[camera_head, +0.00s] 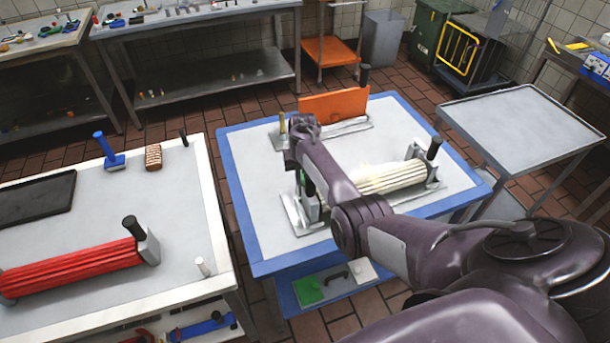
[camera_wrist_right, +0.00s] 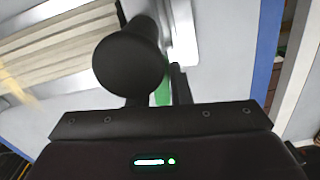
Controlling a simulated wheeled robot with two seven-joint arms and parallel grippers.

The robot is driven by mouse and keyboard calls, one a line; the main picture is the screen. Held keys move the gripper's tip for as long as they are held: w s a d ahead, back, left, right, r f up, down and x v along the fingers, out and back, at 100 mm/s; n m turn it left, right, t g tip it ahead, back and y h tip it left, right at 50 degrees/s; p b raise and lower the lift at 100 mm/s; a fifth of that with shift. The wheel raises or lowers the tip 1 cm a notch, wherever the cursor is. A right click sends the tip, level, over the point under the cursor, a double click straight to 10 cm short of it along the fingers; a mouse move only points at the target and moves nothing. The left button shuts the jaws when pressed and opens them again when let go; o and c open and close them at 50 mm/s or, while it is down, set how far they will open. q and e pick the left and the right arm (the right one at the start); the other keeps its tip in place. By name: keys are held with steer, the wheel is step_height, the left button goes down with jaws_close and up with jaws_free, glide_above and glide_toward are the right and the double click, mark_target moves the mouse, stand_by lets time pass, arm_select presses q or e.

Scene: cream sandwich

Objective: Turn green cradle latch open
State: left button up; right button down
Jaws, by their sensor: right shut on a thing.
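The green cradle latch shows as a small green strip (camera_wrist_right: 162,92) in the right wrist view, partly hidden by a black round knob and my finger. In the head view a bit of green (camera_head: 309,189) shows beside my arm at the left end of a cradle. A ribbed cream roller (camera_head: 392,178) lies in that cradle and also shows in the right wrist view (camera_wrist_right: 60,50). My right gripper (camera_wrist_right: 160,90) is shut on the green latch; in the head view my own arm largely covers it. My left gripper is not in view.
The cradle's metal base plate (camera_head: 296,218) lies on the blue-edged table (camera_head: 240,190). An orange block (camera_head: 335,104) stands at the back. A black knob (camera_wrist_right: 130,65) is close to my fingers. A red roller (camera_head: 75,268) lies on the left table. The right grey table (camera_head: 520,120) is bare.

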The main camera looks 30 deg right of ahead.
steer(key=shift+w+a+f+m+b, duration=0.1)
steer(key=shift+w+a+m+b, duration=0.5)
steer(key=shift+m+b, duration=1.45)
steer(key=shift+w+a+r+m+b, duration=0.15)
steer(key=shift+w+m+b, duration=0.75)
steer(key=shift+m, duration=2.4)
steer(key=shift+w+a+f+m+b, duration=0.15)
steer(key=shift+w+a+m+b, duration=0.3)
steer(key=shift+w+m+b, duration=1.45)
steer(key=shift+s+m+p, duration=0.55)
steer(key=shift+s+m, duration=0.3)
steer(key=shift+s, duration=0.2)
steer(key=c, duration=1.3)
jaws_free()
step_height(320, 180, up, 8)
steer(key=shift+p, duration=0.5)
